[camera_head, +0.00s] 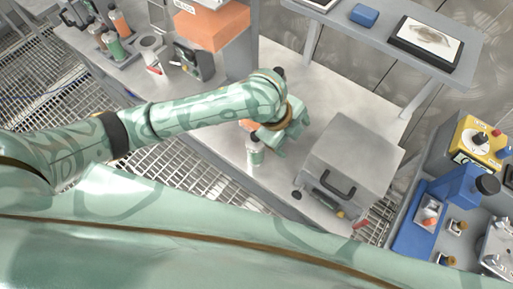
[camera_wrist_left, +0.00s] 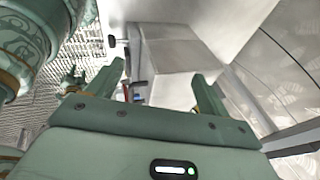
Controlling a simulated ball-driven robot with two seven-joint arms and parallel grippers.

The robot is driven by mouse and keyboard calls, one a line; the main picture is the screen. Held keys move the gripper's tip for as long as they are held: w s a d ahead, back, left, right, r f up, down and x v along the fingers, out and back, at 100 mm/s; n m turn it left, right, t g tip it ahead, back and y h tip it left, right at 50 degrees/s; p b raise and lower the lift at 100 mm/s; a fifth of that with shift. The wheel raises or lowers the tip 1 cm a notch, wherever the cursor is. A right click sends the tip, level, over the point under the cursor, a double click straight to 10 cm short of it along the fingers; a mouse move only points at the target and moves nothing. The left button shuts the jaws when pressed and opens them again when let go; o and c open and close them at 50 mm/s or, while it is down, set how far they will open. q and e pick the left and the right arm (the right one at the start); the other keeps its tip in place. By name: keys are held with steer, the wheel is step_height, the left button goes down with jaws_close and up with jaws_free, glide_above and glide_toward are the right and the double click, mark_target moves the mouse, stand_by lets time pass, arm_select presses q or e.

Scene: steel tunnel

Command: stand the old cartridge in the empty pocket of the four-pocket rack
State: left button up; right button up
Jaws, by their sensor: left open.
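My left gripper (camera_head: 288,138) hangs over the grey bench, turned toward the grey box. In the left wrist view its two fingers stand apart (camera_wrist_left: 160,85) with nothing held between them. A small pale cylinder with a green band (camera_head: 254,152), which looks like a cartridge, stands upright on the bench just left of the gripper, apart from the fingers as far as I can tell. The rack (camera_head: 128,52) at the upper left holds several orange- and green-banded cartridges (camera_head: 113,44). I cannot make out its empty pocket.
A grey box with a black handle (camera_head: 362,150) stands right of the gripper; it also shows in the left wrist view (camera_wrist_left: 178,52). An orange-fronted cabinet (camera_head: 212,28) and a dark device (camera_head: 194,60) stand behind my arm. A raised shelf (camera_head: 400,75) is at upper right.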

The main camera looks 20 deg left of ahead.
arm_select(q)
steer(key=w+a+r+m+g+y, duration=0.2)
steer(key=w+a+m+y, duration=0.15)
steer(key=a, duration=0.65)
steer(key=b, duration=0.3)
glide_toward(256, 143)
steer(key=shift+g+y, duration=0.3)
steer(key=shift+y, duration=0.05)
steer(key=f, duration=0.2)
steer(key=w+f, duration=0.1)
steer(key=f, duration=0.3)
steer(key=shift+w, duration=0.25)
steer(key=f, duration=0.3)
steer(key=f+b, duration=0.1)
steer(key=f, duration=0.1)
steer(key=shift+s+d+f, duration=0.2)
steer(key=shift+f, duration=0.2)
steer(key=shift+r, duration=0.1)
steer(key=c, duration=1.4)
steer(key=shift+r, duration=0.15)
